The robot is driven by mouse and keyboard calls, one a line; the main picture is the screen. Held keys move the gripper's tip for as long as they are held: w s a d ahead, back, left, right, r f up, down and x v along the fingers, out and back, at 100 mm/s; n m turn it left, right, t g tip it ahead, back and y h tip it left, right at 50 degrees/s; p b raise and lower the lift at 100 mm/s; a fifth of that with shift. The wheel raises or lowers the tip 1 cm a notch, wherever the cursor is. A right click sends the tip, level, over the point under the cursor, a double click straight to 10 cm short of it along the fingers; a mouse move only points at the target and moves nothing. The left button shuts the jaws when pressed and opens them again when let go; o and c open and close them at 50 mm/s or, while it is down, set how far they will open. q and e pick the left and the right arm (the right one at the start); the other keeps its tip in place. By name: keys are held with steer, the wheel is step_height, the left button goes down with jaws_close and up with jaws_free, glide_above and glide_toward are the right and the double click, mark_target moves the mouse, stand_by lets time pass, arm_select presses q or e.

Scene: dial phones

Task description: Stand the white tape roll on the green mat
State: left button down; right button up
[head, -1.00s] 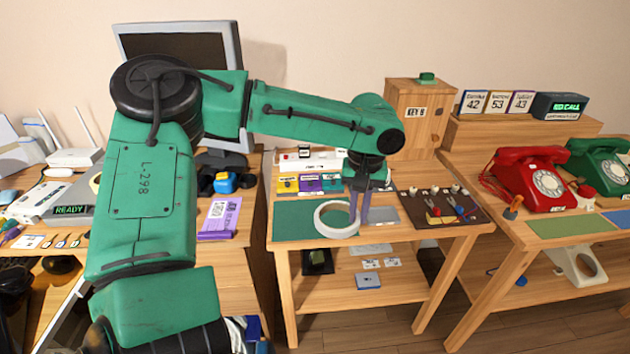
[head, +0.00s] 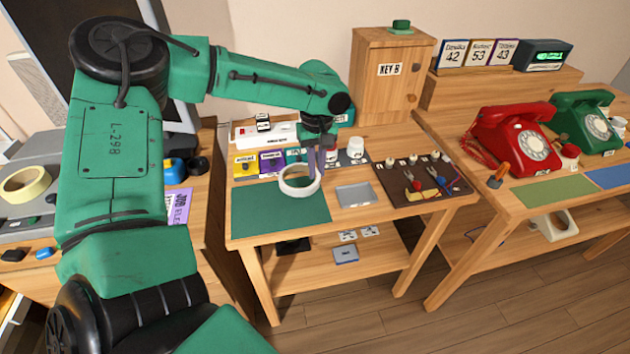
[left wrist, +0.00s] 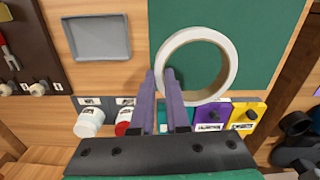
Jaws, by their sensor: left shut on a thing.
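The white tape roll (head: 299,194) is held by my left gripper (head: 316,168), whose purple fingers are shut on one side of its rim. In the head view the roll appears over the back right part of the green mat (head: 275,214) on the middle table. In the left wrist view the roll (left wrist: 230,70) shows as a wide ring, with the fingertips (left wrist: 160,72) at its left rim and the mat (left wrist: 260,35) behind it. Whether it touches the mat, I cannot tell. My right gripper is not in view.
A grey tray (head: 354,195) and a dark tool board (head: 425,184) lie right of the mat. A wooden cabinet (head: 388,80) stands at the back. The mat's front and left are clear.

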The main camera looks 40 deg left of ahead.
mark_target(317, 193)
arm_select(q)
steer(key=f, duration=0.4)
steer(key=shift+s+d+f, duration=0.15)
steer(key=shift+s, duration=0.05)
steer(key=shift+w+f, duration=0.1)
steer(key=shift+f, duration=0.4)
steer(key=c, duration=0.9)
jaws_free()
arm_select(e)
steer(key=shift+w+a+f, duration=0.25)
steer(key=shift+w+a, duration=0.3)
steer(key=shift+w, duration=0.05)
